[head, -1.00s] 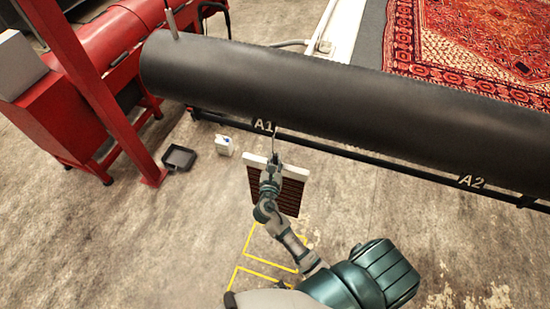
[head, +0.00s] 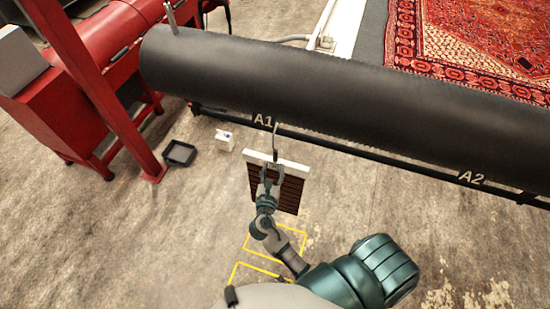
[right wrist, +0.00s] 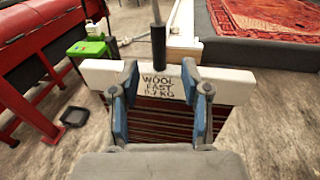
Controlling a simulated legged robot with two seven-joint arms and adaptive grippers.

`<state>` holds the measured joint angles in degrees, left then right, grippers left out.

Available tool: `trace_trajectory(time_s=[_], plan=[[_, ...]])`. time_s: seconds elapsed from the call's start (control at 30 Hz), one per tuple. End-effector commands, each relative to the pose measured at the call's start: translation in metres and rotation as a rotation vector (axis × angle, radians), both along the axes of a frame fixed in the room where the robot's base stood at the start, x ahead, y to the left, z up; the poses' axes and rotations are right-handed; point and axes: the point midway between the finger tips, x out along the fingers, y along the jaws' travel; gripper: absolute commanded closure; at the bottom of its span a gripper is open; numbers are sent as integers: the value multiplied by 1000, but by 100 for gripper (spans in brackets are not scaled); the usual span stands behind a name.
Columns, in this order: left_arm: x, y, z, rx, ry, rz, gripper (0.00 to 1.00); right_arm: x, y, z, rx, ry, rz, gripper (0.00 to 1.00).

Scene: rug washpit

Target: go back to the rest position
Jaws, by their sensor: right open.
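My right gripper (head: 268,178) is open, just in front of a white bar (head: 290,165) with a dark striped panel (head: 289,190) below it. The bar hangs from a hook (head: 275,145) at the rail's A1 mark (head: 263,121). In the right wrist view, the two fingers of my right gripper (right wrist: 160,82) stand apart on either side of the bar's label (right wrist: 158,87), which reads "WOOL FAST" and a weight in kg. Whether a finger still touches the bar cannot be told. My left gripper is not in view.
A long black roller (head: 330,90) runs above the rail, which also has an A2 mark (head: 471,178). A red machine (head: 60,110) stands at left, near a black tray (head: 180,154) and a small white box (head: 225,140). Yellow outlines (head: 262,270) mark the floor. A red rug (head: 480,50) lies behind.

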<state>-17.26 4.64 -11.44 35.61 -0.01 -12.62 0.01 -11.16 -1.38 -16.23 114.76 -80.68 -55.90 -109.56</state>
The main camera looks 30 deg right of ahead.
Motion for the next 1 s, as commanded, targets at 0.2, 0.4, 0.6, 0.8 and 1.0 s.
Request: trace_trajectory(time_s=[0.2,0.4,0.6,0.8,1.0], plan=[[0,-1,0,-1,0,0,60,-30,24,1,0,3,0,53],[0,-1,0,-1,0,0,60,-39,31,2,0,0,-1,53],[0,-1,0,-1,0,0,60,-38,31,1,2,1,2,53],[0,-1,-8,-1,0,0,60,-29,46,-72,163,43,69,53],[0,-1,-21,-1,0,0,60,-46,69,-234,602,143,89,53]])
